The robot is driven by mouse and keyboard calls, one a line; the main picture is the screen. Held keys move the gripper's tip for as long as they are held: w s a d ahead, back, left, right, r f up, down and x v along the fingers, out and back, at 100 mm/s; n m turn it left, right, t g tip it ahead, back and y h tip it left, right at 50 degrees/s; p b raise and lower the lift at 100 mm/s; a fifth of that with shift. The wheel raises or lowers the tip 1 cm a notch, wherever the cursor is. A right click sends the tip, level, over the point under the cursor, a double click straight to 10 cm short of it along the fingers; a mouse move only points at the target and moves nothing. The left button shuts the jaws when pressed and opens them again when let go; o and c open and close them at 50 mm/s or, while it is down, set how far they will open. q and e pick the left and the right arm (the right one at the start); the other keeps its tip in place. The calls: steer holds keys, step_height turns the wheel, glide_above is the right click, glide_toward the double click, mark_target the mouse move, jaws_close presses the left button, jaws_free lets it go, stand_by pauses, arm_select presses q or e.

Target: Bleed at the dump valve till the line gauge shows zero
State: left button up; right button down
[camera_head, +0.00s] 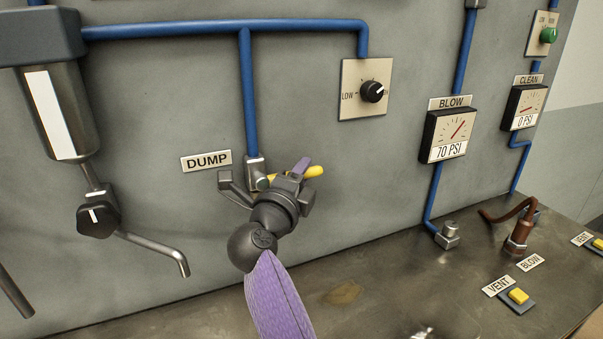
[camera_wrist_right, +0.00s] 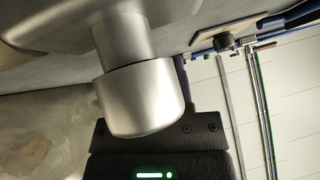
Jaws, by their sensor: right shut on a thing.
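The dump valve (camera_head: 254,172) hangs at the bottom of a blue pipe, beside the DUMP label (camera_head: 206,161). Its yellow lever (camera_head: 314,172) sticks out to the right. My right gripper (camera_head: 297,172) is shut on the yellow lever, and its body hides part of the valve. In the right wrist view a silver cylinder (camera_wrist_right: 140,95) stands close in front of the gripper; the fingertips are not clear there. The BLOW gauge (camera_head: 446,136) reads 70 PSI. The CLEAN gauge (camera_head: 524,107) reads 0 PSI. My left gripper is not in view.
A black selector knob (camera_head: 372,92) marked LOW sits on a plate above right. A metal filter bowl (camera_head: 85,110) with a black knob (camera_head: 98,215) and bent spout (camera_head: 155,252) is at left. Yellow VENT buttons (camera_head: 518,296) and a brown hose fitting (camera_head: 519,234) are on the bench at right.

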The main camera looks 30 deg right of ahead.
steer(key=shift+a+r+n+t+h+p, duration=0.1)
steer(key=shift+r+n+t+h+p, duration=0.3)
steer(key=shift+r+n+t+p, duration=0.65)
steer(key=n, duration=0.1)
steer(key=n+t, duration=0.1)
steer(key=r+n+t, duration=0.1)
steer(key=shift+a+p, duration=0.25)
steer(key=shift+p, duration=0.1)
steer(key=n+t+y, duration=0.1)
steer(key=n+t, duration=0.1)
steer(key=a+r+n+t+y, duration=0.1)
steer(key=n, duration=0.2)
steer(key=a+r+n+t+y, duration=0.1)
steer(key=n+t, duration=0.1)
steer(key=n, duration=0.1)
steer(key=shift+w+r+t+p, duration=0.1)
steer(key=shift+r+t+p, duration=0.05)
steer(key=shift+t+p, duration=0.25)
steer(key=shift+a+r+n+t+y, duration=0.15)
steer(key=shift+n+t+y, duration=0.25)
steer(key=shift+n+y, duration=0.25)
steer(key=shift+a+r+n+t+y, duration=0.1)
steer(key=shift+a+n+t+y, duration=0.2)
steer(key=shift+n+y, duration=0.4)
steer(key=shift+a+r+n+t+y, duration=0.1)
steer(key=shift+n+t+y, duration=0.35)
steer(key=shift+n, duration=0.65)
